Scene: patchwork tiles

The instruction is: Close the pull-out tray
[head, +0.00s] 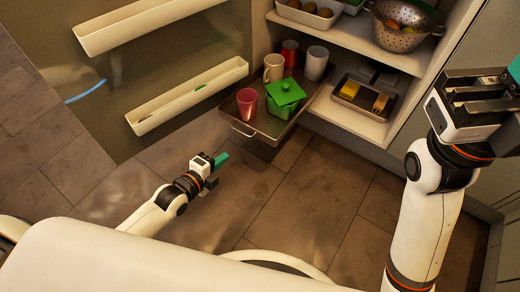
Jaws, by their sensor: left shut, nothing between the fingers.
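The pull-out tray (269,121) is slid out from the lower part of the open cabinet at top centre. It has a dark bottom and a thin handle (243,131) on its front edge. On it stand a red cup (247,103), a green lidded box (286,95), a cream mug (273,68), a dark red mug (290,53) and a white cup (316,63). My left gripper (219,161) is shut and empty, below and left of the tray's front, apart from it. My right gripper (512,78) is raised at the right edge, its fingertips partly cut off.
An open door panel with white bins (188,97) stands left of the tray. Right of it, a fixed shelf (345,118) holds a small metal tray (362,98). A colander (402,25) sits on the shelf above. The tiled floor (300,190) in front is clear.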

